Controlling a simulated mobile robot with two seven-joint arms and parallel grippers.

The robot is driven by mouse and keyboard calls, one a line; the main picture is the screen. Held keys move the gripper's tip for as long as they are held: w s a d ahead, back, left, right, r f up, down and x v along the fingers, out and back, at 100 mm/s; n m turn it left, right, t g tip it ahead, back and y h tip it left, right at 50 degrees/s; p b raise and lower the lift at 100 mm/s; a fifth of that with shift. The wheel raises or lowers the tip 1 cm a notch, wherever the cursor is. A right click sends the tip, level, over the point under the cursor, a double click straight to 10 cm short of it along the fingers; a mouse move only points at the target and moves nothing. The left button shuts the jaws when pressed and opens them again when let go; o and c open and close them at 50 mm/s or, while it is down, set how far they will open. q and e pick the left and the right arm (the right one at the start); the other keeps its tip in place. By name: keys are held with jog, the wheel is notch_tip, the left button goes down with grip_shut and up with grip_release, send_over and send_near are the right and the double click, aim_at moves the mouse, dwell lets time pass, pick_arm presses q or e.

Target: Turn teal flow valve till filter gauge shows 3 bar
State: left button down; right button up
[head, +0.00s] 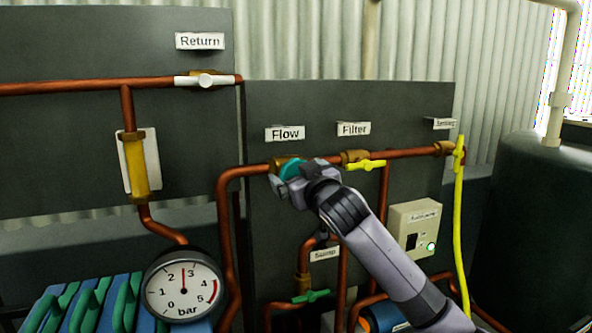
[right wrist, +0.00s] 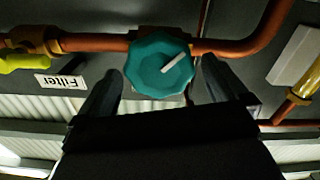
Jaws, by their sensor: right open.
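The teal flow valve (head: 287,170) is a round faceted knob on a copper pipe below the "Flow" label (head: 285,133). In the right wrist view the teal knob (right wrist: 160,64) shows a white pointer line slanting toward its upper right. My right gripper (head: 297,178) is at the knob. Its fingers (right wrist: 160,82) are open, one on each side of the knob; contact cannot be told. A round white gauge (head: 183,285) marked "bar" stands at lower left, its red needle pointing nearly straight up between 2 and 3. No filter label shows on it. My left gripper is not in view.
A yellow lever valve (head: 364,165) sits right of the teal knob under the "Filter" label (head: 354,129). A white lever valve (head: 205,80) is at upper left. A green-handled valve (head: 311,296) is below. A control box (head: 414,228) is at right.

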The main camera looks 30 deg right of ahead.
jog(key=shift+w+d, duration=0.15)
jog(key=shift+w, duration=0.55)
jog(key=c, duration=0.9)
jog(key=shift+n, duration=1.7)
jog(key=o, duration=0.9)
jog(key=shift+s+f, duration=0.1)
